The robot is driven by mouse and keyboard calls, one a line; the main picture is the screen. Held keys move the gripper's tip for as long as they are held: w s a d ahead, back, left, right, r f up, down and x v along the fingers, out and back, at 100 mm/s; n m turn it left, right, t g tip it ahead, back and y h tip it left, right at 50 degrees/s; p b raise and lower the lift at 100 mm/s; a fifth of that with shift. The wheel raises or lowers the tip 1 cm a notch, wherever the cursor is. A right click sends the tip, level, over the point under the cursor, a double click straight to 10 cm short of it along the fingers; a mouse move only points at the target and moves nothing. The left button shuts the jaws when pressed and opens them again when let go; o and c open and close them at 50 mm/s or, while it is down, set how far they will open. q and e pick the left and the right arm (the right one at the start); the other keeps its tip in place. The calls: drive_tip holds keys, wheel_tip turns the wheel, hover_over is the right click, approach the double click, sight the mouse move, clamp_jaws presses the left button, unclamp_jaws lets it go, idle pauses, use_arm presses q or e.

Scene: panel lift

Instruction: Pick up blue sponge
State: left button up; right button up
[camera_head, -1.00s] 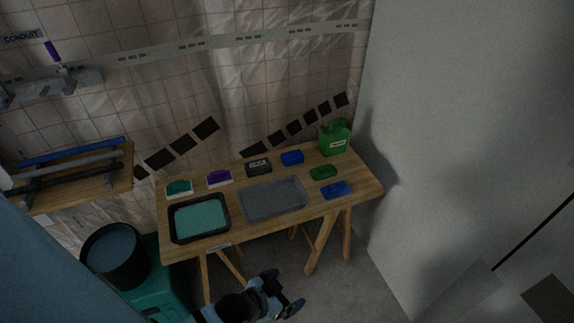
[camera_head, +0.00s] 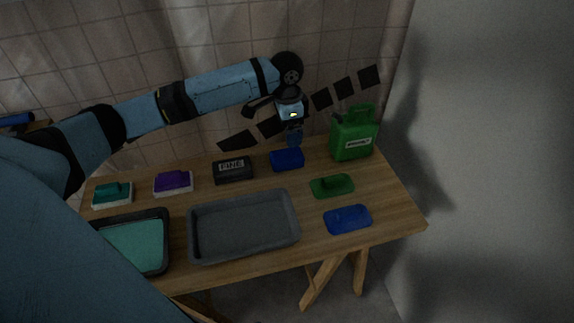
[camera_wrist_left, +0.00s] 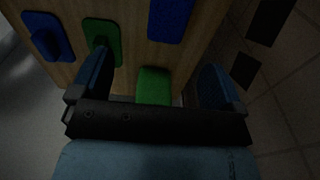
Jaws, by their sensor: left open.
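The blue sponge (camera_head: 287,160) lies near the back edge of the wooden table, between a dark labelled block and the green canister. It also shows at the top of the left wrist view (camera_wrist_left: 170,18). My left gripper (camera_head: 294,138) is open and empty, pointing down just above and behind the sponge in the head view; whether it touches cannot be told. In the left wrist view its two blue fingers (camera_wrist_left: 155,82) stand wide apart, with the sponge beyond them toward the top. My right gripper is not in view.
The green canister (camera_head: 354,136) stands right of the sponge. A green float (camera_head: 332,186) and a blue float (camera_head: 348,219) lie in front. A grey tray (camera_head: 243,228), the dark block (camera_head: 232,170), purple (camera_head: 173,183) and teal (camera_head: 112,194) items fill the left. The tiled wall is close behind.

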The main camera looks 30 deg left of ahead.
sight(285, 154)
use_arm(q)
drive_tip(key=f, duration=0.2)
drive_tip(key=a+f+b, duration=0.1)
drive_tip(key=f, duration=0.2)
drive_tip(key=f+b, duration=0.1)
drive_tip(key=f, duration=0.1)
drive_tip(key=shift+w+a+f, duration=0.25)
drive_tip(key=shift+a+f, duration=0.1)
drive_tip(key=shift+f, duration=0.05)
wheel_tip(285, 154, down, 4)
drive_tip(key=shift+s+d+f+b, duration=0.1)
drive_tip(key=shift+s+f+b, duration=0.05)
drive_tip(key=shift+b, duration=1.05)
drive_tip(key=shift+f, duration=0.35)
drive_tip(key=shift+c, duration=0.4)
drive_tip(key=c, duration=0.7)
drive_tip(key=shift+c, duration=1)
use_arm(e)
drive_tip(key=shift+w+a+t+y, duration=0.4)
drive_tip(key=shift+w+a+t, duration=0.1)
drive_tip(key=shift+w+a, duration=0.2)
